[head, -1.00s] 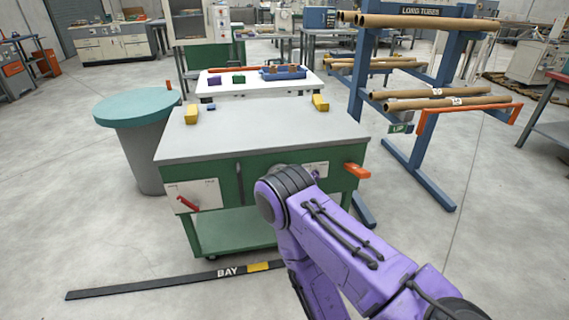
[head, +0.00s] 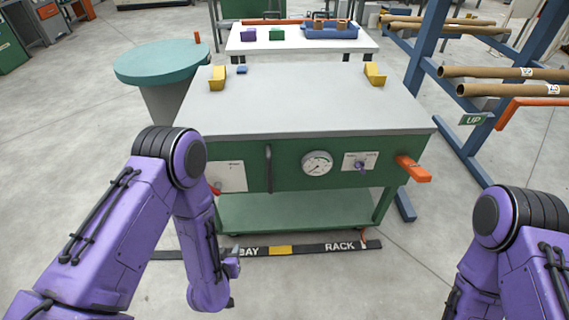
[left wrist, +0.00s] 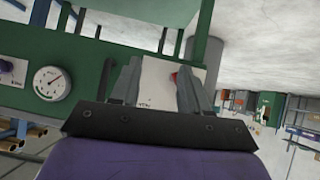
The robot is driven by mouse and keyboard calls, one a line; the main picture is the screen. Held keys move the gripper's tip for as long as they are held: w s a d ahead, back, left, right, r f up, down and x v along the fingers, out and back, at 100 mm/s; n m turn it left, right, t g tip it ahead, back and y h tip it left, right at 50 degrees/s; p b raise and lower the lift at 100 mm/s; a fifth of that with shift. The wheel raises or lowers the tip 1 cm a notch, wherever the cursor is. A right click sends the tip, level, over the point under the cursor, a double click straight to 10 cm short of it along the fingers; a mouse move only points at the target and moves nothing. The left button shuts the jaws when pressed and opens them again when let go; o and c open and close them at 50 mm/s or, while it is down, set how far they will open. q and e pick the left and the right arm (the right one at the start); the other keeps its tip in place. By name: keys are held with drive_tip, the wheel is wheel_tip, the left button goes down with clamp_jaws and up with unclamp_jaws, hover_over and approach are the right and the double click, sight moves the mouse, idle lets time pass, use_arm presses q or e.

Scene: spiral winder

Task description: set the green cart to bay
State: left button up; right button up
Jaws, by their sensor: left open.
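The green cart (head: 334,186) has a grey top and a lower shelf. It stands just behind a black floor strip (head: 308,249) marked BAY on the left and RACK on the right, with a yellow patch between. Contact cannot be told. My right gripper is out of view.
The front also has a gauge (head: 317,163), a knob panel (head: 360,162) and an orange handle (head: 413,168). A teal-topped round bin (head: 161,62) stands at left, a blue tube rack (head: 429,50) at right. A white table (head: 300,40) stands behind. The near floor is clear.

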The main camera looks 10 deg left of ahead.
use_arm(q)
drive_tip(key=w+d+r+m+t, duration=0.1)
drive_tip(key=w+d+r+t, duration=0.25)
drive_tip(key=w, duration=0.55)
drive_tip(key=m+t+b, duration=0.1)
drive_tip(key=m+t, duration=0.1)
drive_tip(key=t, duration=0.2)
approach(268, 167)
drive_tip(key=w, duration=0.1)
drive_tip(key=shift+h, duration=0.3)
drive_tip(key=w, duration=0.3)
drive_tip(key=w+a, duration=0.1)
drive_tip(key=w, duration=0.6)
drive_tip(key=shift+a+f, duration=0.15)
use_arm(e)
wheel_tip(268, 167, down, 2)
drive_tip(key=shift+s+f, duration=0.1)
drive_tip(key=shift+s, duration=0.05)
use_arm(q)
drive_tip(key=shift+c, duration=0.3)
